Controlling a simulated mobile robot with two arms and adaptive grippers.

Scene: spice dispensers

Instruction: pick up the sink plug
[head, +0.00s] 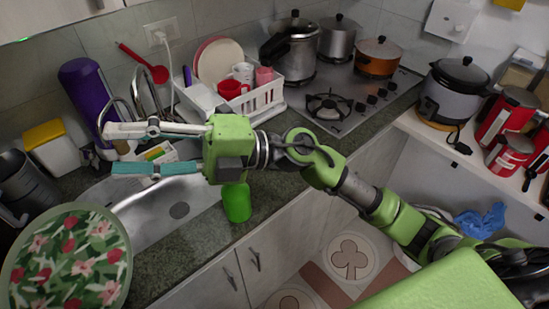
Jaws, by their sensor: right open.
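My right gripper (112,149) reaches in from the right and hangs above the back of the sink. Its two fingers are spread apart and point left, with nothing visible between them. The disc is below the gripper in the picture and apart from it. My left gripper is not in view.
A green bottle (237,203) stands at the counter's front edge, right of the sink. A floral round tray (70,262) covers the sink's left side. A faucet (148,95), purple bottle (88,98) and dish rack (262,103) stand behind. The stove (340,110) is farther right.

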